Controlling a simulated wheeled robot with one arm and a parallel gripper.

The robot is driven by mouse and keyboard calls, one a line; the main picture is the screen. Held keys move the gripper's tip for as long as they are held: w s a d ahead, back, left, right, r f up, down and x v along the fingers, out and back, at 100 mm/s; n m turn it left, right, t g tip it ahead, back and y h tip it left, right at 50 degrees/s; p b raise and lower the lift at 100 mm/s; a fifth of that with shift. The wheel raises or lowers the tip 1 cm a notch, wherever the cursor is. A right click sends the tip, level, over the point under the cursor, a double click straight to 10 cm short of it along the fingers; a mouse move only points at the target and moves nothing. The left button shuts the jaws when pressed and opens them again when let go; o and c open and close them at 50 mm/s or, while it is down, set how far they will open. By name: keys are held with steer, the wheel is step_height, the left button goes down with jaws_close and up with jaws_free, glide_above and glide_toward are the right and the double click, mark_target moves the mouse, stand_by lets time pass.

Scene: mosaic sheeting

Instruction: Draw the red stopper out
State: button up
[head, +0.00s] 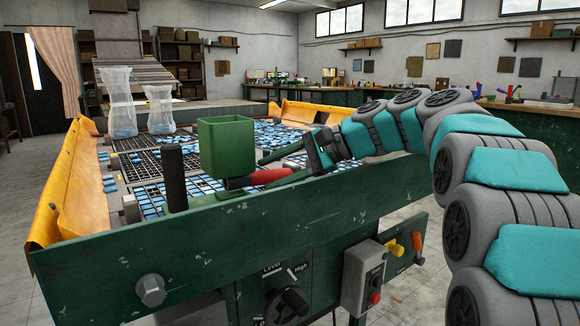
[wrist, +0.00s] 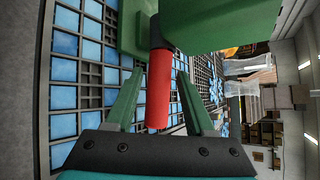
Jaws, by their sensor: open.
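The red stopper (head: 262,177) is a red cylinder lying level at the foot of a green open-topped box (head: 226,147). In the wrist view the stopper (wrist: 159,92) meets a dark collar at the box's green body (wrist: 215,22). My gripper (head: 258,176) is open, with its green fingers reaching toward the box. In the wrist view my gripper (wrist: 161,78) has one finger on each side of the stopper, with a gap showing on the left. Whether the right finger touches it is unclear. The inner end of the stopper is hidden.
A black upright handle (head: 174,178) stands left of the box. Blue mosaic tiles in dark grids (head: 150,165) cover the table behind. A green front rail (head: 200,245) runs below my gripper. Two clear bags (head: 120,110) stand at the back left.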

steer(key=shift+x, duration=1.2)
steer(key=shift+c, duration=0.4)
jaws_close()
